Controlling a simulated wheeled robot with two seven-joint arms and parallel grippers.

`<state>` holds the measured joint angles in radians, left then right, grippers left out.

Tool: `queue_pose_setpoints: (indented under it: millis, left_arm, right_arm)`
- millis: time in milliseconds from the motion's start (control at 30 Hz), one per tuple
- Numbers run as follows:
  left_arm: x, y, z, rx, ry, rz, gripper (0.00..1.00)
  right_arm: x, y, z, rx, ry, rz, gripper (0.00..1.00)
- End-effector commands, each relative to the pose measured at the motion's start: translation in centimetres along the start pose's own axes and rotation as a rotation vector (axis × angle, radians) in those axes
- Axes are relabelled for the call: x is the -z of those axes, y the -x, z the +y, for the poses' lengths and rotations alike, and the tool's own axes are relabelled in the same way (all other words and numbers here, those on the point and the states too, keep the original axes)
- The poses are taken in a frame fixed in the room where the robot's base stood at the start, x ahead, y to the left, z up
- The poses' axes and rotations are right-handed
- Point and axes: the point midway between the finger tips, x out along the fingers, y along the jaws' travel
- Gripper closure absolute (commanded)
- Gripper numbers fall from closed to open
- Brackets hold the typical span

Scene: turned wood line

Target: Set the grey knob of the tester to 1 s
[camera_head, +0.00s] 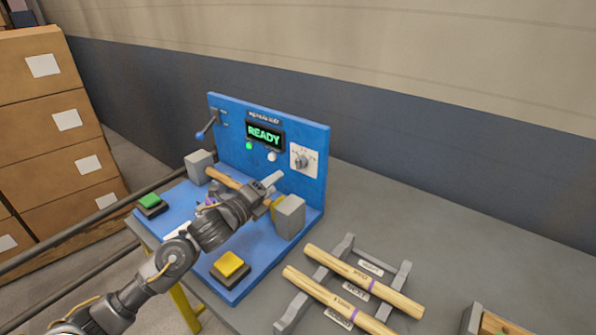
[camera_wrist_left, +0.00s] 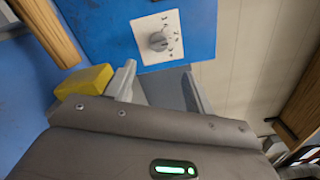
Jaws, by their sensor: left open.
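The blue tester (camera_head: 230,150) stands on the grey table, and its screen (camera_head: 265,135) reads READY in green. The grey knob (camera_head: 302,162) sits on a white dial plate at the right of its upright panel. In the left wrist view the knob (camera_wrist_left: 158,41) is in clear sight with small marks around it; I cannot read its setting surely. My left gripper (camera_head: 272,182) is open and empty, in front of the panel, below and left of the knob, apart from it. In the left wrist view its fingers (camera_wrist_left: 160,88) point toward the dial plate. My right gripper is not in view.
A wooden handle (camera_head: 222,178) lies across the tester between grey blocks (camera_head: 289,216). A green button (camera_head: 149,201) and a yellow button (camera_head: 230,266) are in front. Wooden handles (camera_head: 365,280) lie on a grey rack at right. Cardboard boxes (camera_head: 50,120) stand left.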

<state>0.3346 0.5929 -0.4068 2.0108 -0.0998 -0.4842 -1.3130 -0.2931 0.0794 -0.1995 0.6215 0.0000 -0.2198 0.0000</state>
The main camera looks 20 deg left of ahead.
Motion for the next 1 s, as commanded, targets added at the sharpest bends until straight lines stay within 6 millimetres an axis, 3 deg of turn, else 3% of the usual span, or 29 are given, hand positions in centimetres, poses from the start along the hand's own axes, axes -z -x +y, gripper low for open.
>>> queue_pose_setpoints:
  millis: [167, 633, 1000]
  left_arm:
    - [-0.1, -1.2, -0.2, -0.001, 0.003, -0.002, 0.46]
    - [0.1, -9.3, -0.3, -0.001, 0.006, 0.002, 0.46]
    - [0.2, -11.0, -0.1, -0.001, 0.004, 0.002, 0.46]
  right_arm:
    - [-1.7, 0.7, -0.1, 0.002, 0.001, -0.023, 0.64]
    - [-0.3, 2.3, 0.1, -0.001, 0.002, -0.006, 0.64]
    - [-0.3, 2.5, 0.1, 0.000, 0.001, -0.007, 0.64]
